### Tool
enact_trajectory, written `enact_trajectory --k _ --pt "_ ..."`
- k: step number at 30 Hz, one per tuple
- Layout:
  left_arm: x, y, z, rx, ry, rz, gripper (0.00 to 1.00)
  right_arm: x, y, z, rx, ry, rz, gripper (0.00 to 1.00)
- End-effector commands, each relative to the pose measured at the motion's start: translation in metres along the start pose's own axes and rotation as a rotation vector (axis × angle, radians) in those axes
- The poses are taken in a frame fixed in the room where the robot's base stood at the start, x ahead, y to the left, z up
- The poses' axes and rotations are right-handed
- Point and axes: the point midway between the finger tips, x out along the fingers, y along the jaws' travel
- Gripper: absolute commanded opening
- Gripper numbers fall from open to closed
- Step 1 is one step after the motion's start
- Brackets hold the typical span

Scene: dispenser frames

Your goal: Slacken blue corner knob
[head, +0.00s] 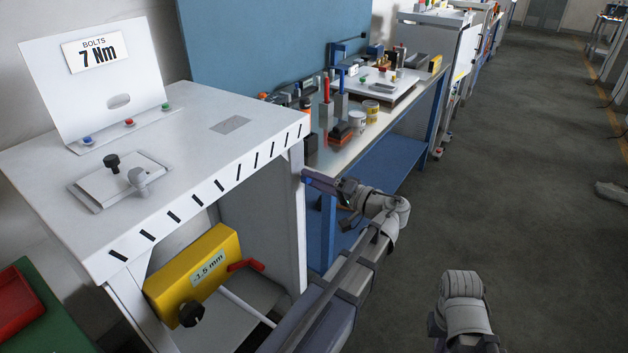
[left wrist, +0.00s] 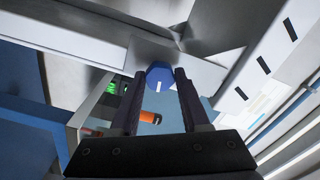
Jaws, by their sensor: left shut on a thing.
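The blue corner knob (left wrist: 158,73) is a dark blue, faceted knob with a white mark on its face, on the white metal frame in the left wrist view. My left gripper (left wrist: 158,82) has its two dark fingers on either side of the knob and is shut on it. In the head view my left gripper (head: 308,179) is at the right edge of the white dispenser frame (head: 299,235), by its upright post. The fingers hide most of the knob there. My right gripper is not in view.
A yellow box (head: 193,272) marked -1.5 mm sits below. A blue workbench (head: 375,165) with tools stands just behind the gripper.

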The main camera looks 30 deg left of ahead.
Motion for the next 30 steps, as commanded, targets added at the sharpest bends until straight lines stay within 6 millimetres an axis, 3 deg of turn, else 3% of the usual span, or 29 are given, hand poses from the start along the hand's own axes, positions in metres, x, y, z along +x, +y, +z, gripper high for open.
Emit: enact_trajectory --k 14,15,22,30 --pt "-0.0004 0.0009 0.0014 -0.011 -0.003 0.004 0.00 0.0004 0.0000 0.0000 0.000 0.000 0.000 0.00" --pt "-0.0004 0.0009 0.0015 -0.011 -0.003 0.004 0.49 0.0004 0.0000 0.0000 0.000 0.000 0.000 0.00" --pt "-0.0002 0.0005 0.0008 -0.011 -0.002 0.002 0.75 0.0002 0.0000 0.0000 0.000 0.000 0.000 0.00" --pt "-0.0011 0.0003 0.0004 -0.011 -0.001 0.001 0.76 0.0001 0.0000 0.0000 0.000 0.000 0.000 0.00"
